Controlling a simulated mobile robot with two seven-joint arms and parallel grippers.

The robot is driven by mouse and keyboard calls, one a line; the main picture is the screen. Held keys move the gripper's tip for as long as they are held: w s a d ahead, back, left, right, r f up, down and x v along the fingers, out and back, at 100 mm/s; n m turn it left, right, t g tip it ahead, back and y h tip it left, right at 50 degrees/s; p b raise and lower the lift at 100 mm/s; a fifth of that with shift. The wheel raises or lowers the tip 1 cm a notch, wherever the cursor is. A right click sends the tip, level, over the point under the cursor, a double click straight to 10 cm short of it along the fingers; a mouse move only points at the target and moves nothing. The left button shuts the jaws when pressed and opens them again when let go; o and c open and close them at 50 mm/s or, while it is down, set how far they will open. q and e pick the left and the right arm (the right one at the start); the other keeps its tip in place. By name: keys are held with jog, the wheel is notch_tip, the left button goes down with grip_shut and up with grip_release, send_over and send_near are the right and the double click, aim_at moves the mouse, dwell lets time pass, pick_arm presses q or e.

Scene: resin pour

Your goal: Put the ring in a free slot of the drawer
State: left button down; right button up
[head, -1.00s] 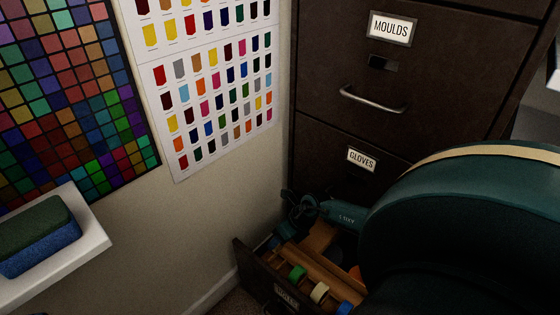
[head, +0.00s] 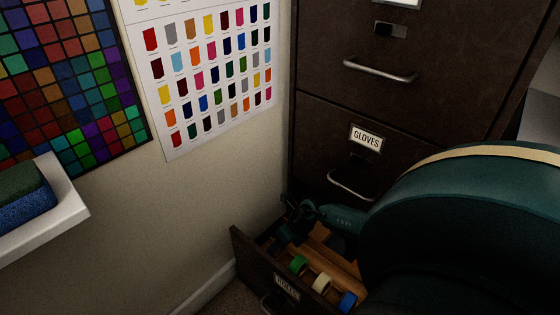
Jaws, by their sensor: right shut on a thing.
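The open bottom drawer (head: 258,268) juts out low in the head view, with wooden slots inside. A green roll (head: 298,265), a cream roll (head: 322,283) and a blue roll (head: 347,301) sit along its front row. My right gripper (head: 284,236), dark and small, reaches over the back left part of the drawer. It is shut on the ring, which is hard to make out against the dark fingers. Whether the ring touches the drawer cannot be told. My arm hides the drawer's right part. My left gripper is out of view.
The dark cabinet (head: 345,105) rises behind, with a closed drawer labelled GLOVES (head: 366,138) above the open one. The wall with colour charts (head: 205,75) stands close on the left. A white shelf (head: 65,205) with a blue and green sponge (head: 22,200) projects at far left.

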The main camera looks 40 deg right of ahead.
jog(key=shift+f, duration=0.3)
jog(key=o, duration=1.5)
